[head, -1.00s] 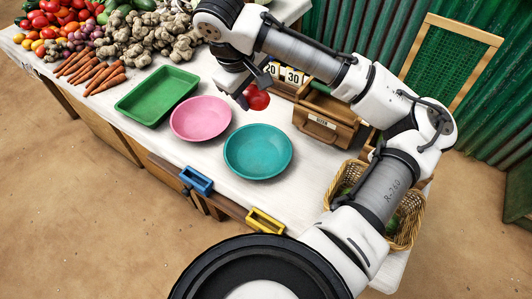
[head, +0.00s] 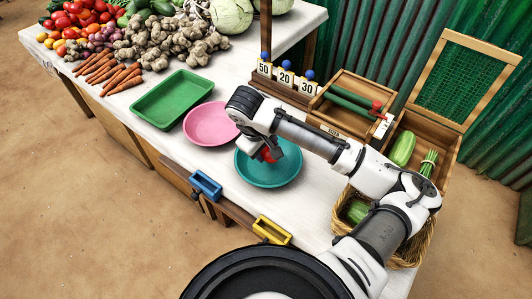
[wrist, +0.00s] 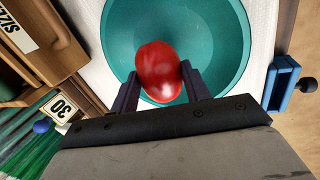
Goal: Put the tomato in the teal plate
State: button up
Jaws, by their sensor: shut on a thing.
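The tomato (wrist: 158,72) is red and glossy. My gripper (wrist: 160,85) is shut on it, with one dark finger on each side. The teal plate (head: 285,175) is a round, shallow dish on the white table. In the head view the tomato (head: 268,156) and my gripper (head: 264,152) are over the plate, partly hidden by my wrist. In the wrist view the teal plate (wrist: 232,40) lies behind the tomato. I cannot tell whether the tomato touches the plate's bottom.
A pink plate (head: 205,125) stands just left of the teal one, with a green tray (head: 172,98) beyond it. Blue (head: 205,185) and yellow (head: 271,229) holders sit at the table's front edge. Wooden boxes and a wicker basket (head: 408,245) stand to the right.

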aim_at(266, 155)
jog(key=shift+f, duration=1.5)
jog(key=shift+f, duration=0.2)
jog(key=o, duration=1)
jog(key=shift+r, duration=0.1)
jog(key=shift+r, duration=0.1)
jog(key=v, duration=1.2)
